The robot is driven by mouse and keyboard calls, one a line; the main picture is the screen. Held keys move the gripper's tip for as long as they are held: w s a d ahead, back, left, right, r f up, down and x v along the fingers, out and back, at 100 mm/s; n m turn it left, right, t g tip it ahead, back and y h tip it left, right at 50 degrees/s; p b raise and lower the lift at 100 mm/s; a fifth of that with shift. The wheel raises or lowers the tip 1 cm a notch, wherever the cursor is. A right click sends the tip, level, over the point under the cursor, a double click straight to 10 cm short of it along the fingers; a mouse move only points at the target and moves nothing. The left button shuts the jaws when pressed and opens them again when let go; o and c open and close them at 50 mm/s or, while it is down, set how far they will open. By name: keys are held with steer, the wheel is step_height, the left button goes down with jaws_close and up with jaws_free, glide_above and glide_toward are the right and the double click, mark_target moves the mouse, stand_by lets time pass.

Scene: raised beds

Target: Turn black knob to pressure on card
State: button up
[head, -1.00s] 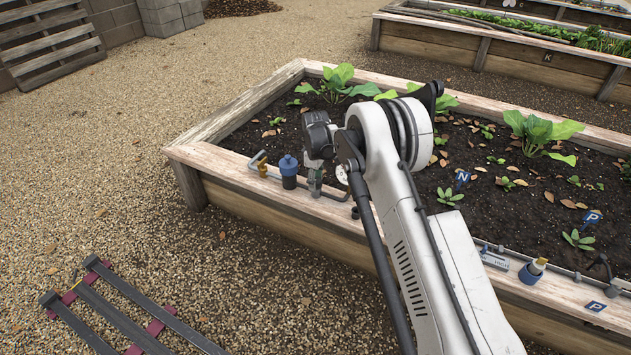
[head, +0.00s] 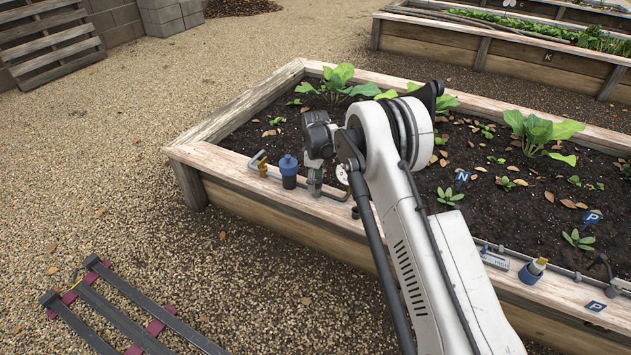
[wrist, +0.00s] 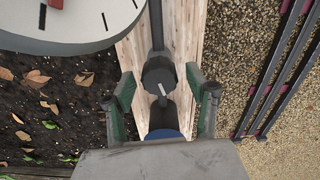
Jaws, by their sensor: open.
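The black knob (wrist: 158,70), with a pale pointer mark on its face, sits on a pipe along the wooden rim in the wrist view. My gripper (wrist: 161,84) is open, with one green-padded finger on each side of the knob and gaps showing. In the head view my gripper (head: 315,180) points down at the bed's front rim and hides the knob. A white round gauge (wrist: 70,18) with black ticks and a red part fills the wrist view's upper left corner, partly cut off. The gauge (head: 342,174) is small in the head view. I cannot make out a readable pressure card.
A blue-capped cylinder (head: 289,172) and a yellow-brass fitting (head: 262,170) stand left of my gripper on the rim. Soil (head: 500,205) with plants and leaves lies behind. A blue P label (head: 596,306) and other fittings are at right.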

mark_target(316, 180)
step_height(316, 180, up, 12)
stand_by(0.5)
stand_by(0.3)
